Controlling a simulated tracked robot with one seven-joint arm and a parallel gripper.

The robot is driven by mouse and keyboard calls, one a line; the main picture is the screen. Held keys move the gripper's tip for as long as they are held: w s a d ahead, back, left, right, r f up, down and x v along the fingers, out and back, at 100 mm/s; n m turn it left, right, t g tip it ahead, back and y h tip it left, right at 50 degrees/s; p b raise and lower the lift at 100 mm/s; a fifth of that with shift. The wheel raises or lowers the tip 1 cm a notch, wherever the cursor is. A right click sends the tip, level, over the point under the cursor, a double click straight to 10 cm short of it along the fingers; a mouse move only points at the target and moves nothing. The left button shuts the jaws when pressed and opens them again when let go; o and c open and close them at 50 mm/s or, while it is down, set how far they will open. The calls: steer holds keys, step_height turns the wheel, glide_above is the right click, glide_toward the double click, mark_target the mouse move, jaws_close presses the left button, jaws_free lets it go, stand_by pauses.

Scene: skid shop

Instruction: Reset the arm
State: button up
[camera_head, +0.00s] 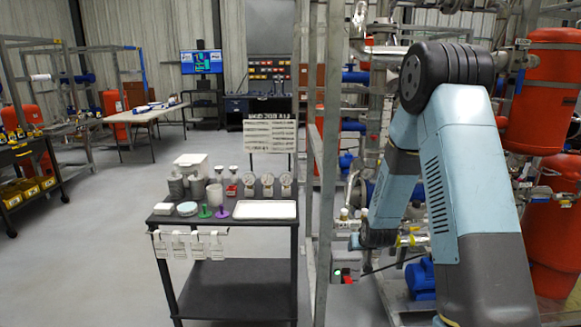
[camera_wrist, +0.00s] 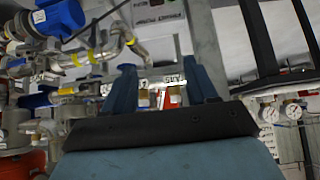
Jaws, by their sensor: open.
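My arm (camera_head: 455,170) rises at the right of the head view, bends at a dark elbow at the top and folds down again. Its far end points down beside a metal frame post, and I cannot make out the fingers there. In the wrist view my gripper (camera_wrist: 163,80) shows two dark blue fingers, spread apart. The gripper is open, and I see nothing held between the fingers. Pipework and labels show behind the gap.
A dark cart (camera_head: 225,228) holds pressure gauges, jars and a white tray (camera_head: 265,209). A metal post (camera_head: 327,150) stands close to my arm. A control box (camera_head: 346,266), pipework and orange tanks (camera_head: 543,90) crowd the right. Open floor (camera_head: 90,260) lies left.

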steer(key=s+r+g, duration=0.1)
steer(key=s+r, duration=0.6)
steer(key=r, duration=0.5)
steer(key=s+r, duration=0.7)
steer(key=r, duration=0.5)
steer(key=s+r, duration=0.5)
steer(key=s, duration=0.7)
steer(key=s+r+g, duration=0.1)
steer(key=s+r, duration=0.4)
steer(key=s, duration=0.7)
steer(key=shift+s+a+g, duration=0.2)
steer(key=shift+s+g, duration=0.1)
